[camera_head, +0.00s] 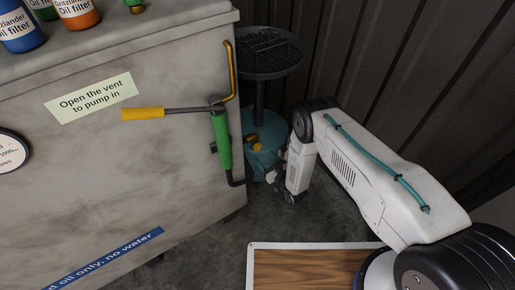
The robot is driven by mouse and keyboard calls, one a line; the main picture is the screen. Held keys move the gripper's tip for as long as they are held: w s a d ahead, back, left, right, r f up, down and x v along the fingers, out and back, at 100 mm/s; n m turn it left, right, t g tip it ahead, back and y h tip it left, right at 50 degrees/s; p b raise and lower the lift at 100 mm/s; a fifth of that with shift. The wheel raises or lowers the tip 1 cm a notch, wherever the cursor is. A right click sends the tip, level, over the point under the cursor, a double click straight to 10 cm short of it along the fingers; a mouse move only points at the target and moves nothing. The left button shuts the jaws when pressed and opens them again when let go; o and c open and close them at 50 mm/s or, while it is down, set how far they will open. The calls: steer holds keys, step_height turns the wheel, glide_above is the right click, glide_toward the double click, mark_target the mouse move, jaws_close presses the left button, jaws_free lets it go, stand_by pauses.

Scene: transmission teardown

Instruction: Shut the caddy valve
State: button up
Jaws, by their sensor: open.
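The teal caddy (268,128) stands on the floor beyond the corner of the big grey tank, with a dark round pan (268,66) on a post above it. Small yellow parts (254,144) show low on the caddy, next to my gripper; which of them is the valve, and how it is set, is too small to tell. My gripper (270,174) is small in view, open, at the caddy's lower front, pointing left from my white arm. Whether it touches the caddy I cannot tell.
The grey tank (120,180) fills the left, with a green hand pump (221,140) and its yellow handle (143,113) sticking out. Bottles (75,12) stand on top. A dark ribbed wall (400,60) rises behind. A wood-topped board (310,270) lies at the bottom; dark floor shows between.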

mark_target(258, 149)
steer(key=x, duration=0.7)
steer(key=shift+w+a+r, duration=0.25)
steer(key=shift+r, duration=0.05)
steer(key=c, duration=1)
